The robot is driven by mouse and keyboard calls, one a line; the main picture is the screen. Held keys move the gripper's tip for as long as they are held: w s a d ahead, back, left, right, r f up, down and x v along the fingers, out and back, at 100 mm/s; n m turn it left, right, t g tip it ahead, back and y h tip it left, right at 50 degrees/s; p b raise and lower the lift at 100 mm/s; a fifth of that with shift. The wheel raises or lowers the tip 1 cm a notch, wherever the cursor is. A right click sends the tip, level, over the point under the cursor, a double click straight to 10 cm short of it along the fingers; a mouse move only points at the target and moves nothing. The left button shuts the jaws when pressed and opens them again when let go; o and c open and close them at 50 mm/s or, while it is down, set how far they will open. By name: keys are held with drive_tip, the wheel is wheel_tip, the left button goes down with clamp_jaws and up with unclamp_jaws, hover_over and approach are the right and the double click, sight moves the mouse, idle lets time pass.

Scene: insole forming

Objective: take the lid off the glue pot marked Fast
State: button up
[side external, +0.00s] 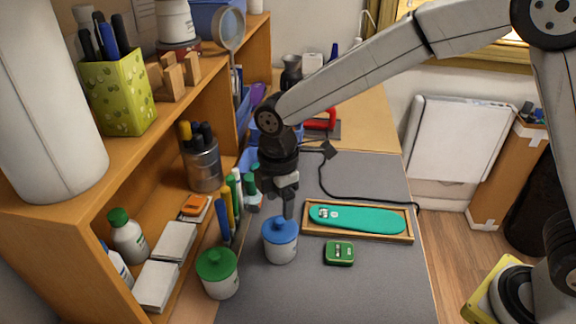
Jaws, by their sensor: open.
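One pot (280,248) is white with a blue lid (281,229). The other pot (221,286) is white with a green lid (216,262) and stands to the front left. The markings on both are too small to read, so I cannot tell which one is marked Fast.
A teal insole (357,219) lies in a wooden tray (390,238) right of the blue-lidded pot. A small green device (339,253) lies in front of the tray. Upright markers (226,218) and a wooden shelf (60,235) crowd the left. The mat's front right (385,290) is clear.

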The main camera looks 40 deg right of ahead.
sight(280, 220)
drive_tip(key=shift+f, duration=2.45)
drive_tip(key=shift+w, duration=0.1)
clamp_jaws()
